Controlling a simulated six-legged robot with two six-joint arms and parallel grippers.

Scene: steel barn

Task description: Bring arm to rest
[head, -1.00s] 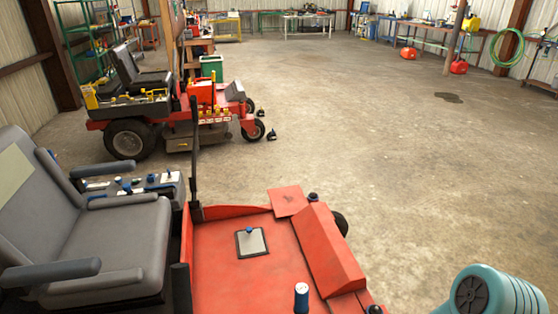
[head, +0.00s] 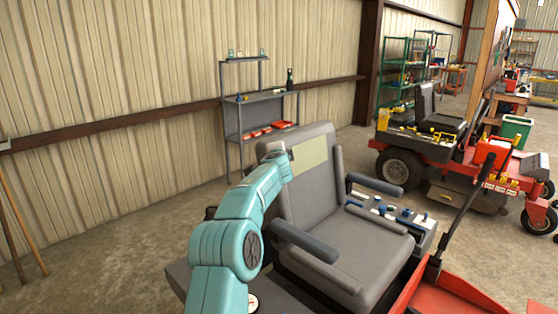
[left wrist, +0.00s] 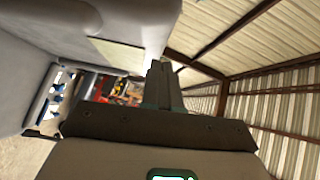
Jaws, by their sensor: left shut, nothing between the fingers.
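My left arm (head: 228,250) is teal and rises from the bottom of the head view to the left side of a grey mower seat (head: 318,190). Its gripper end is close to the seat's backrest, and the fingers cannot be made out there. In the left wrist view my left gripper (left wrist: 160,72) shows its fingers together, with nothing between them. The grey seat (left wrist: 150,22) fills the top left of that view, close beside the fingers; I cannot tell whether they touch. My right gripper is in neither current view.
A red mower deck (head: 450,295) lies in front of the seat, with a control panel (head: 395,212) beside it. A grey shelf (head: 262,112) stands against the metal wall. Another red mower (head: 480,165) stands at right. Bare floor (head: 110,245) lies left of my arm.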

